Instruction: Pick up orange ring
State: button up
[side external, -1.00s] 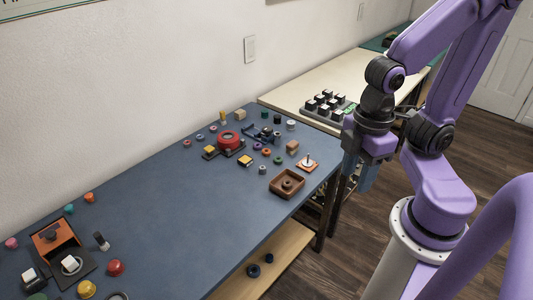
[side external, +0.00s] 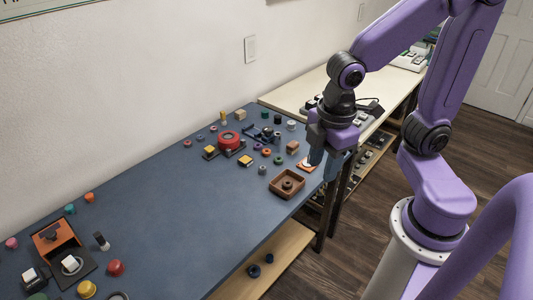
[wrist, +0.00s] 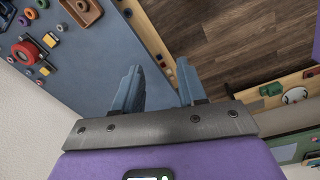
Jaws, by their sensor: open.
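The small orange ring (side external: 266,152) lies flat on the blue bench top, between a purple ring (side external: 257,146) and a green ring (side external: 278,160). My gripper (side external: 323,158) is at the right edge of the bench, to the right of the orange ring and apart from it. In the wrist view my gripper (wrist: 157,78) has its two blue fingers spread with nothing between them.
A red round part (side external: 228,140) sits farther left. The middle of the blue bench (side external: 175,205) is clear.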

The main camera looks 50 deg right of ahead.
jog(key=w+f+n+h, duration=0.1)
jog(key=w+f+n, duration=0.1)
jog(key=w, duration=1)
jog(key=n+h, duration=0.3)
jog(key=n, duration=0.3)
send_over(266, 152)
jog(key=s+a, duration=0.2)
jog(key=a, duration=0.4)
notch_tip(266, 152, down, 11)
jog(key=shift+t, duration=0.3)
jog(key=x, duration=1.7)
jog(key=shift+w, duration=0.15)
jog(key=c, duration=0.7)
